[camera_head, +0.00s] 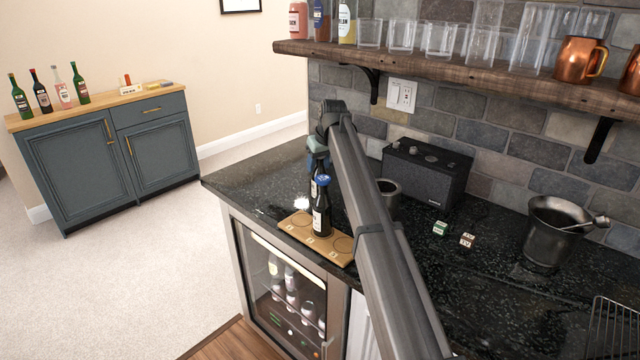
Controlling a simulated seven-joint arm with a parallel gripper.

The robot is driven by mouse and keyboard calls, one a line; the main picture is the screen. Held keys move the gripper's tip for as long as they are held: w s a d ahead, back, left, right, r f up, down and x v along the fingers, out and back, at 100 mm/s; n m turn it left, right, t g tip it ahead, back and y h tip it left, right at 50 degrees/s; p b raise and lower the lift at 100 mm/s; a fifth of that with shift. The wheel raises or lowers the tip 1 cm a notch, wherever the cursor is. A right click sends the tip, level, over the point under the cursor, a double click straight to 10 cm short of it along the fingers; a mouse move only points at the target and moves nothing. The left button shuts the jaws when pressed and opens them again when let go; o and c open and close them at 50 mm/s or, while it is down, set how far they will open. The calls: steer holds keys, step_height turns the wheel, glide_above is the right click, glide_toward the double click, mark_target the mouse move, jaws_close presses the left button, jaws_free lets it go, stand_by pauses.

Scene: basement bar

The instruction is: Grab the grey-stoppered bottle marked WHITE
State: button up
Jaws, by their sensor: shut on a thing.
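A wooden board (334,251) with marked round places lies at the counter's front edge. A dark bottle with a blue top (321,208) stands upright on it; its label is too small to read. Just behind is a second dark bottle (313,187), mostly hidden by the blue-topped one and by my gripper. My gripper (317,160) points down over this rear bottle and is shut on it at its upper part. Its stopper and label are hidden, so I cannot read WHITE on any bottle. I cannot tell whether the rear bottle touches the board.
My arm crosses the counter diagonally. A dark speaker (426,172), a metal cup (389,196), two small blocks (440,228) and an ice bucket (553,235) stand to the right. A shelf of glasses (450,58) hangs above. Several bottles (48,90) stand on the far cabinet (115,160).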

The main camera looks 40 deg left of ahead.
jaws_close()
stand_by(0.3)
